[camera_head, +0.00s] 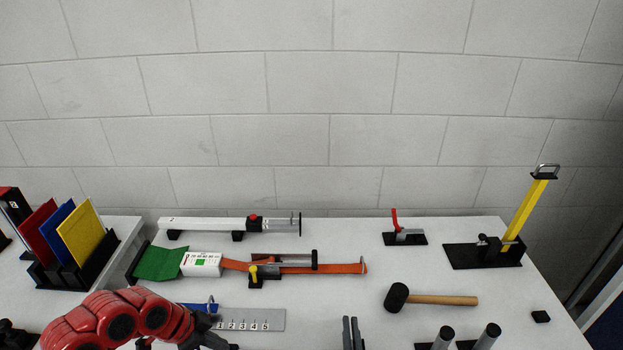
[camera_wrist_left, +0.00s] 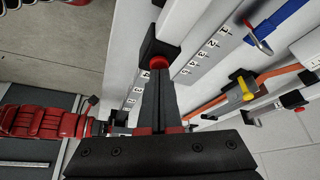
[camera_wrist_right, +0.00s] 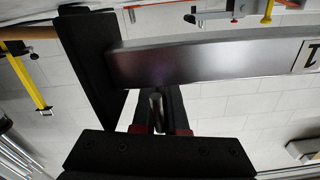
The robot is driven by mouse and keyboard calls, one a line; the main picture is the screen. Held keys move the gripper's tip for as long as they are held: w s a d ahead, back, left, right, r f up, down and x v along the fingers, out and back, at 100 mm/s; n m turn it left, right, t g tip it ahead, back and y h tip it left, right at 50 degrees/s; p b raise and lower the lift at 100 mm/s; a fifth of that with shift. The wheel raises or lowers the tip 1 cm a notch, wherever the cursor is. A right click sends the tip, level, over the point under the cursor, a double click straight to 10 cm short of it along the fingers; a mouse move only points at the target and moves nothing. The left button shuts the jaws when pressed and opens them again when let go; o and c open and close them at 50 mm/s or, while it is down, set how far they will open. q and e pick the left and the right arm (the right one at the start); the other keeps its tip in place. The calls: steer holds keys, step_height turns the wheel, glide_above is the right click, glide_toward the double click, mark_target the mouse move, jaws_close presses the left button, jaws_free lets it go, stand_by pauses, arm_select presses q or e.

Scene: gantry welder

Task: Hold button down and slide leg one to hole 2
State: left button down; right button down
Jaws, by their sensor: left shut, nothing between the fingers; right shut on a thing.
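A red button (camera_wrist_left: 159,61) on a black block (camera_wrist_left: 160,40) shows in the left wrist view. My left gripper (camera_wrist_left: 160,77) is shut and empty, its tips right at the button; how far it is pressed cannot be told. Leg one, a grey metal bar (camera_wrist_right: 210,62) labelled 1, crosses the right wrist view and meets a black end plate (camera_wrist_right: 88,70). My right gripper (camera_wrist_right: 157,112) is shut on a thin metal pin (camera_wrist_right: 155,103) just below the bar. A numbered strip (camera_wrist_left: 132,98) lies beside the button block; its holes cannot be made out.
Another numbered plate (camera_head: 262,320) with a blue handle lies on the white table (camera_head: 330,290). A mallet (camera_head: 440,299), a red-handled clamp (camera_head: 404,237) and an orange strap (camera_head: 335,268) lie around. Grey black-capped cylinders (camera_head: 489,335) stand at front right.

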steer(key=a, duration=0.9)
steer(key=shift+a, duration=0.15)
stand_by(0.8)
arm_select(q)
steer(key=shift+r, duration=3)
steer(key=shift+r, duration=0.1)
steer(key=v, duration=0.7)
